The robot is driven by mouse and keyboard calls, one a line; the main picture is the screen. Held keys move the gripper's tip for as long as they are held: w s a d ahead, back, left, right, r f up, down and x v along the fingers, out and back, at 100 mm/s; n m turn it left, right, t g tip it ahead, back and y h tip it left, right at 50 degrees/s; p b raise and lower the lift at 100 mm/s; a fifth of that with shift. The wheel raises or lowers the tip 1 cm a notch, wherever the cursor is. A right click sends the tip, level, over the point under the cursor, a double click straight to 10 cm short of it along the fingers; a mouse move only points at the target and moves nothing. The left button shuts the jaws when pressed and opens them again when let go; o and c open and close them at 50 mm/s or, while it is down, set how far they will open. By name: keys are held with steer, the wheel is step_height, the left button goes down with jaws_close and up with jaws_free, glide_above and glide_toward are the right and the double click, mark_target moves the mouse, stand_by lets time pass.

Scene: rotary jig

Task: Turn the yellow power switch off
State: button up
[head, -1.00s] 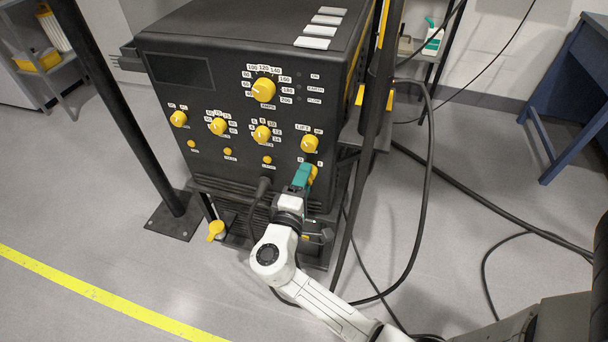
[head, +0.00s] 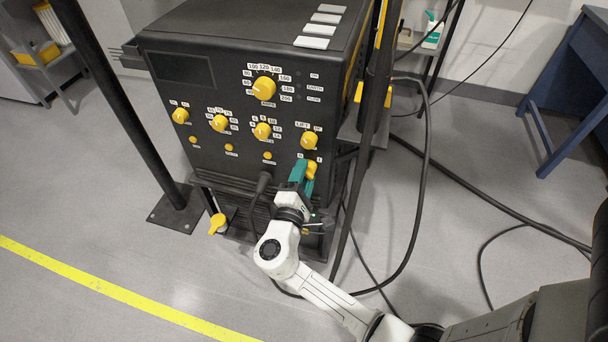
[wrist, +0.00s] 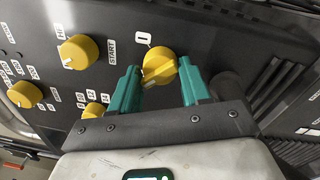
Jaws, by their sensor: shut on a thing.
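The yellow power switch (head: 311,169) is a knob at the lower right of the black machine's front panel, beside the 0 and I labels. In the wrist view the knob (wrist: 159,67) sits between the two teal fingers of my gripper (wrist: 155,88). The fingers are shut on it, with its front part showing between them. In the head view my gripper (head: 303,178) reaches up to the panel from below and covers part of the knob.
Other yellow knobs, such as the large dial (head: 264,87) and the one above the switch (head: 309,141), are close by. A black cable plug (head: 264,181) is just left of my gripper. A dark post (head: 362,150) stands close on the right, with loose cables on the floor.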

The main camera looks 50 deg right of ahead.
steer(key=shift+f, duration=0.3)
steer(key=o, duration=0.8)
steer(key=shift+a, duration=0.1)
steer(key=shift+o, duration=0.7)
steer(key=shift+r, duration=0.15)
steer(key=v, duration=1)
steer(key=shift+a+p, duration=0.3)
steer(key=shift+a, duration=0.05)
steer(key=shift+s, duration=0.15)
